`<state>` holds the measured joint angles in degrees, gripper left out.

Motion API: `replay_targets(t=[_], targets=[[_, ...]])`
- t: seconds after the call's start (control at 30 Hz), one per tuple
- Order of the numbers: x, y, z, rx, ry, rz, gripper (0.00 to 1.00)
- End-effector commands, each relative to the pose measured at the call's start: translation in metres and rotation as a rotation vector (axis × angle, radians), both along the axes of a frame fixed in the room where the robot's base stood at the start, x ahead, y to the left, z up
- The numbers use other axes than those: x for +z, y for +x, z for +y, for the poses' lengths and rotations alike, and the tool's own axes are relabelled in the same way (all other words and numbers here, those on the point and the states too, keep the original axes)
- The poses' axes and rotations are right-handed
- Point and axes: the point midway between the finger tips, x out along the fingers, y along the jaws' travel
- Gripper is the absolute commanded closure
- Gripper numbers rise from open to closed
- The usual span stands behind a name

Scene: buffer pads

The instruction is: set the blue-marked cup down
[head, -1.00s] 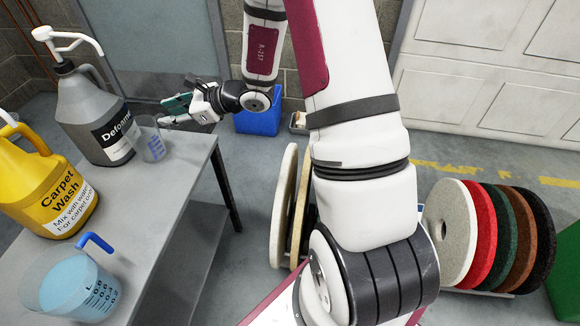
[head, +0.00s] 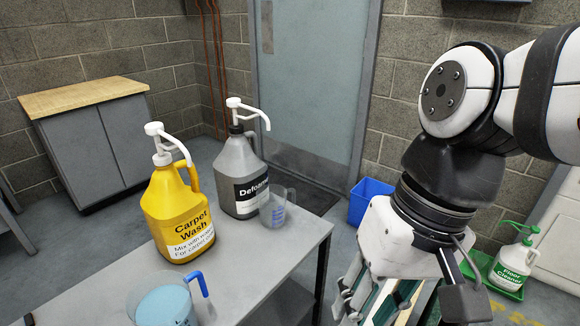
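The blue-marked cup (head: 274,212), small and clear with blue marks on its side, stands upright on the grey table (head: 262,262) near its far right corner. It is just in front of the grey Defoamer jug (head: 240,178). My gripper (head: 372,306) is at the lower right, beyond the table's right edge and well apart from the cup. It points down, with teal parts showing on its fingers. The bottom edge of the picture cuts off its fingertips, so its opening is hidden.
A yellow Carpet Wash jug (head: 178,215) and a blue-handled measuring jug of blue liquid (head: 140,296) stand left of the cup. A blue bin (head: 368,203) and a Floor Cleaner bottle (head: 512,265) in a green tray are on the floor. Bare table lies between the jugs.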

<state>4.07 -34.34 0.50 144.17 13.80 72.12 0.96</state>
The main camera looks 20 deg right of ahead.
Motion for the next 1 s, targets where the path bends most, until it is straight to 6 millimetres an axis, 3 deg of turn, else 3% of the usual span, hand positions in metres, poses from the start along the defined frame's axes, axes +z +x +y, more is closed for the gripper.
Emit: replay_targets(t=[0.13,0.3,1.0], targets=[[0.001,-0.023,-0.033,0.089,-0.158,-0.066,0.7],[0.002,-0.033,-0.05,0.125,-0.239,-0.091,0.7],[0.002,-0.033,-0.052,0.127,-0.245,-0.091,0.7]])
